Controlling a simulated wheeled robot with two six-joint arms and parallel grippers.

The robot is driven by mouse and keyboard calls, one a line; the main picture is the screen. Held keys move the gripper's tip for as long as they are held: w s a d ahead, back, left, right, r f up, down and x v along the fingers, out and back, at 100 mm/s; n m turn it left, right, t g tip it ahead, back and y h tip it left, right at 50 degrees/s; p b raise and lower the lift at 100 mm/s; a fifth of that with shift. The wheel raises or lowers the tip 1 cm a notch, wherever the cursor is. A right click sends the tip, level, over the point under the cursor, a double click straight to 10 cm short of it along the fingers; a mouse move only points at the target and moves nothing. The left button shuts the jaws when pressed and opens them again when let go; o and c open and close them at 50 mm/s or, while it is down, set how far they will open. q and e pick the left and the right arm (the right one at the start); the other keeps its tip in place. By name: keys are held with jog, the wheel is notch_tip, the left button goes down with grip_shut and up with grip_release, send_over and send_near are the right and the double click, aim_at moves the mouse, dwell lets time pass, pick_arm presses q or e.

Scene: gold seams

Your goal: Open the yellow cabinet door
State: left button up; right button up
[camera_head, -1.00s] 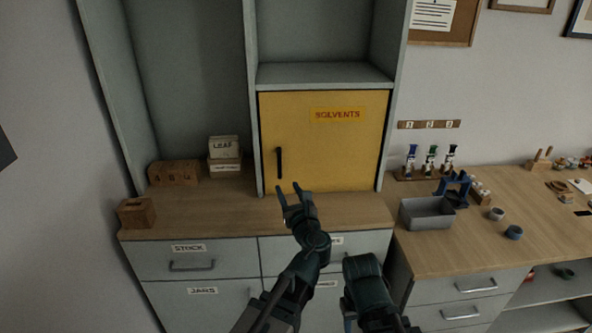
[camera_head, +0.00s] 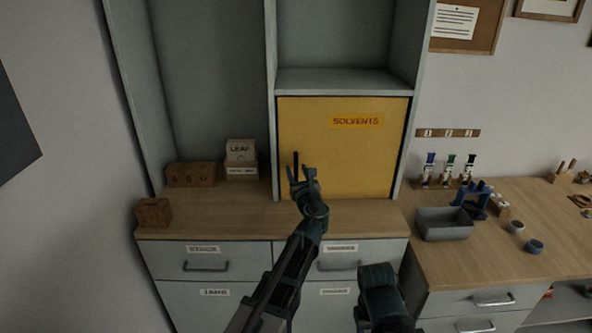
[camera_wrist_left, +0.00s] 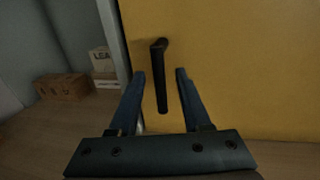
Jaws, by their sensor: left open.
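The yellow cabinet door (camera_head: 350,150), labelled SOLVENTS, is shut above the wooden counter. Its black vertical handle (camera_head: 296,164) is near the door's left edge, partly hidden behind my left gripper. My left gripper (camera_head: 302,176) is open in front of the handle. In the left wrist view the handle (camera_wrist_left: 160,80) hangs between the two open fingers (camera_wrist_left: 160,76), seemingly nearer the left one. I cannot tell that either finger touches it. The yellow door (camera_wrist_left: 240,70) fills the right of that view. My right gripper is not clearly visible; a dark part of my right arm shows at the bottom.
Wooden boxes (camera_head: 190,174) and white LEAF boxes (camera_head: 240,160) stand on the counter left of the door. A grey tray (camera_head: 444,224) and small bottles (camera_head: 448,170) stand on the right bench. The counter directly before the door is clear.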

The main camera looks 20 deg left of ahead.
pick_arm(q)
jog(key=shift+x, duration=0.75)
grip_shut()
dwell(1.0)
